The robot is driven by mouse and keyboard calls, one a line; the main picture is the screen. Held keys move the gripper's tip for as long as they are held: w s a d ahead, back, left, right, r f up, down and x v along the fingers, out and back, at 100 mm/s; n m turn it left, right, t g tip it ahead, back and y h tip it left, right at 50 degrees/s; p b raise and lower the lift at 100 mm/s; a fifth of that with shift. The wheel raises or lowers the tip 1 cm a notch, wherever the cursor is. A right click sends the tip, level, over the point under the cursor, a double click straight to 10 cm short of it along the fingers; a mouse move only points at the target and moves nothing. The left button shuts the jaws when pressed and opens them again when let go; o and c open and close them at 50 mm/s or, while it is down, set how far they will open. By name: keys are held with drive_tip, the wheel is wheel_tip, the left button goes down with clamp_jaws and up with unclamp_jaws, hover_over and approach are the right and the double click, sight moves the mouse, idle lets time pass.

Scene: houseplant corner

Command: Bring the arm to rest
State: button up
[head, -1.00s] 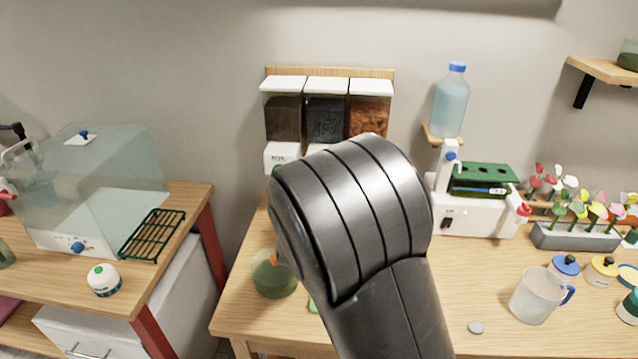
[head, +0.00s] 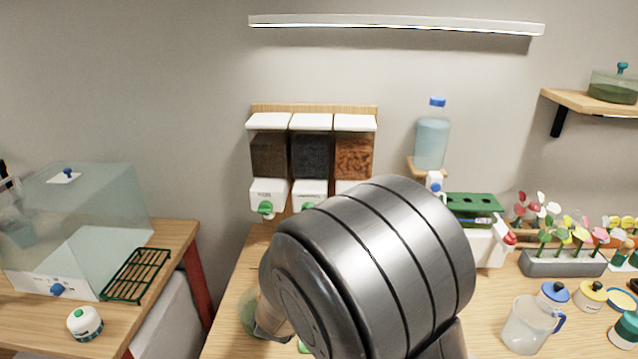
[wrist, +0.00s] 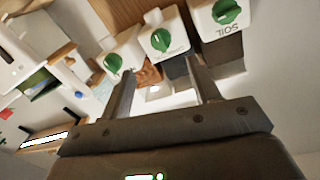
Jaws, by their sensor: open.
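My gripper (wrist: 162,72) shows in the wrist view with its two fingers apart and nothing between them. The fingers point toward the dispensers on the wall, which appear upside down there. The soil dispenser's front (wrist: 222,14) with its green knob is at the upper right of the wrist view. In the head view my large dark arm joint fills the lower middle and hides most of my gripper and part of the bench. The three dispensers (head: 311,155) hang on the wall behind it, holding dark brown, black and orange-brown material.
A clear case (head: 90,225) and a green rack (head: 137,275) stand on the left table beside a small white jar (head: 85,323). On the right are a water bottle (head: 432,142), a green-topped device (head: 472,207), a flower-marker planter (head: 562,263) and a measuring jug (head: 530,325). A lamp (head: 395,25) hangs above.

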drive_tip(key=s+d+r+n+g+y, duration=0.2)
drive_tip(key=s+d+r+g+y, duration=0.4)
drive_tip(key=d, duration=0.4)
drive_tip(key=s+d+g+h, duration=0.2)
drive_tip(key=s+d+g, duration=0.1)
drive_tip(key=s+d, duration=0.4)
drive_tip(key=s+d+n+g+h, duration=0.1)
drive_tip(key=s+d, duration=0.6)
drive_tip(key=s, duration=0.7)
drive_tip(key=shift+s+r+g+h, duration=0.3)
drive_tip(key=shift+g+h, duration=0.6)
drive_tip(key=shift+g, duration=0.2)
drive_tip(key=shift+c, duration=0.6)
